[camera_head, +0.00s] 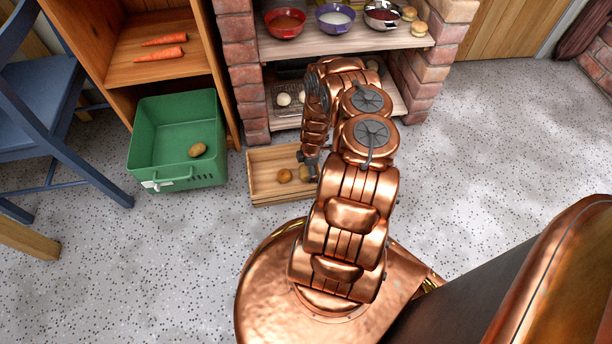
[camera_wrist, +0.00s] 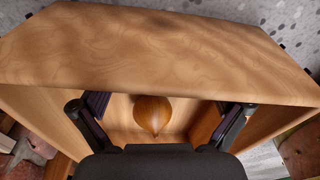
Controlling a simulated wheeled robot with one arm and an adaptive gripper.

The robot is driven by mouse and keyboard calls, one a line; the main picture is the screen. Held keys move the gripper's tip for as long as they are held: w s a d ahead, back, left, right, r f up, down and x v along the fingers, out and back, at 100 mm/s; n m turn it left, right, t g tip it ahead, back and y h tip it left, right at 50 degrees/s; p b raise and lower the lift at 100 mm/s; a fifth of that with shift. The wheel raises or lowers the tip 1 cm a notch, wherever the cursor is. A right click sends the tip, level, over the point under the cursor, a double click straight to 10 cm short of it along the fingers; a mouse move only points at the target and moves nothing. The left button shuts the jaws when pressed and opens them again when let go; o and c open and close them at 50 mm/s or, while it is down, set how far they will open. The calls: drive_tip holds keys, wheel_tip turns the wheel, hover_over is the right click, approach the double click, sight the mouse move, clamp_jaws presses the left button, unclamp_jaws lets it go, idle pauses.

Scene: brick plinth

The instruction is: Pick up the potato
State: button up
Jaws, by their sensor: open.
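A brown potato (camera_head: 197,150) lies in the green crate (camera_head: 150,130) on the floor at left. My gripper (camera_head: 309,172) points down into the low wooden box (camera_head: 268,160), well right of that crate. In the wrist view my gripper (camera_wrist: 165,118) is open, its two dark fingers apart. A round orange-brown, onion-like thing (camera_wrist: 152,114) lies between and beyond them, with no contact visible. In the head view, a round orange-brown thing (camera_head: 285,175) lies in the box. Another yellowish-brown thing (camera_head: 304,173) is partly hidden by my gripper, so I cannot tell what it is.
The box wall (camera_wrist: 160,55) spans the upper wrist view. A wooden shelf with carrots (camera_head: 160,54) stands behind the crate. A brick plinth (camera_head: 243,75) holds bowls (camera_head: 285,23) on its top shelf and pale round things (camera_head: 283,99) lower down. A blue chair (camera_head: 45,100) stands at left. Floor at right is clear.

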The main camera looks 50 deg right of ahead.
drive_tip(key=shift+a+f, duration=0.1)
drive_tip(key=shift+f, duration=0.7)
drive_tip(key=shift+r, duration=0.1)
drive_tip(key=shift+c, duration=0.4)
